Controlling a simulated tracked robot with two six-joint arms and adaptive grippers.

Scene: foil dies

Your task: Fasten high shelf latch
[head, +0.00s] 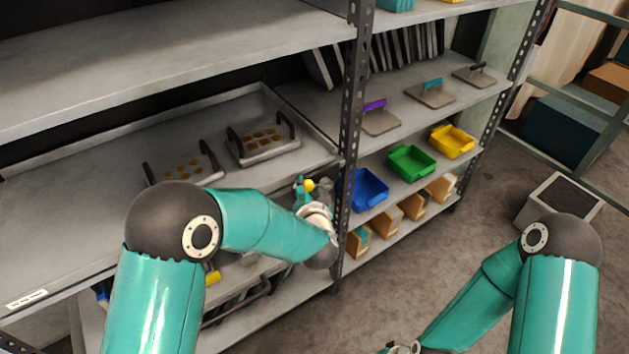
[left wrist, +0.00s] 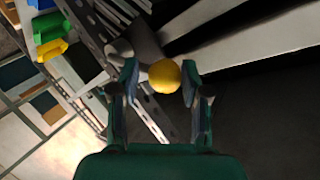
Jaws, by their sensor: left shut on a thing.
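My left gripper (head: 303,190) is at the shelf front, beside the perforated upright post. Its fingers are shut on a round yellow knob (head: 310,185). In the left wrist view the knob (left wrist: 165,76) sits between the two fingertips of the gripper (left wrist: 161,88). The latch body behind the knob is mostly hidden by the gripper and my left arm, so I cannot tell whether it is fastened. My right gripper (head: 403,347) is only partly in view at the bottom edge, and its fingers do not show clearly.
Dies with dark handles (head: 262,150) lie on the left shelf. Blue (head: 370,190), green (head: 411,163) and yellow (head: 452,141) bins stand right of the post (head: 352,120), above several cardboard boxes. Another yellow piece (head: 212,278) shows below my left arm.

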